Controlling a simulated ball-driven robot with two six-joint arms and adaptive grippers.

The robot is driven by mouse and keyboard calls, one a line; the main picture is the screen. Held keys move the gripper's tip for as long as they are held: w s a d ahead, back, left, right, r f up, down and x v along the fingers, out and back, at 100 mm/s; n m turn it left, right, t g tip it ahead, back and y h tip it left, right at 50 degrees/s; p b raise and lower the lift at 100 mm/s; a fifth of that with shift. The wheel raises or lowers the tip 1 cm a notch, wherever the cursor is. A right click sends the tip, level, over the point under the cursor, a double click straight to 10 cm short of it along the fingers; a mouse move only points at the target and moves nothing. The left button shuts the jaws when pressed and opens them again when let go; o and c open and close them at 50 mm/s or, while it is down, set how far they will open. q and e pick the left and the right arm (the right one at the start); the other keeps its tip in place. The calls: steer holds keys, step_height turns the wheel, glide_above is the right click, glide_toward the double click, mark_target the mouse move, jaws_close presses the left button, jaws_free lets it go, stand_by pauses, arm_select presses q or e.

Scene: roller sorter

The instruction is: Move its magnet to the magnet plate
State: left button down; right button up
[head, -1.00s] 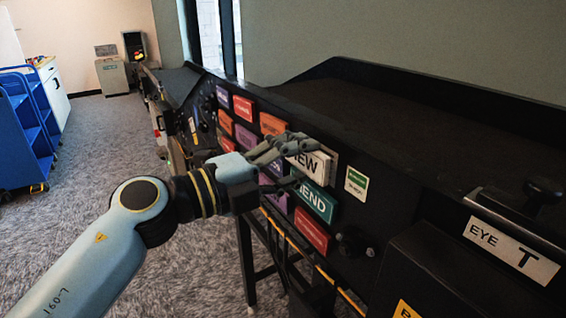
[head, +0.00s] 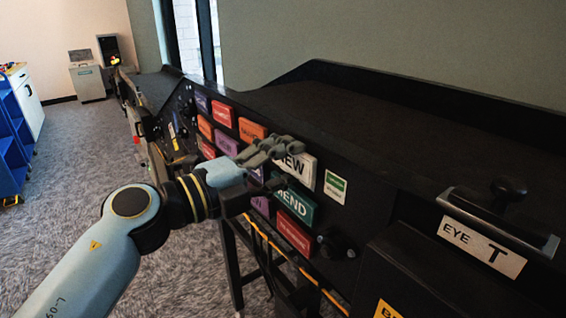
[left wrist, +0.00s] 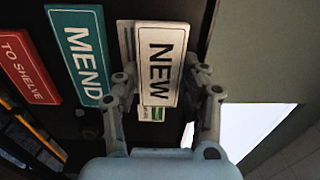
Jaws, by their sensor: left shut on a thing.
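A white magnet lettered NEW (head: 301,170) is at the black sorter's front panel, above the teal MEND plate (head: 296,205). My left gripper (head: 283,150) is shut on it, with the fingers over its upper left part in the head view. In the left wrist view the NEW magnet (left wrist: 160,62) stands between the two fingers of my left gripper (left wrist: 164,76). A pale edge shows behind it on one side; I cannot tell whether the magnet touches the panel. I cannot tell which surface is the magnet plate. My right gripper is out of view.
Several coloured label plates, such as the red TO SHELVE plate (head: 294,232), cover the panel. A green-and-white label (head: 335,187) and a black knob (head: 335,244) are to the right. The EYE T sign (head: 482,246) is nearer. Carpet (head: 85,160) is open at left.

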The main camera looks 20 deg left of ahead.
arm_select(q)
steer(key=c, duration=0.6)
jaws_free()
steer(key=shift+d, duration=0.1)
steer(key=shift+s, duration=0.1)
steer(key=v, duration=1.2)
steer(key=shift+r, duration=0.1)
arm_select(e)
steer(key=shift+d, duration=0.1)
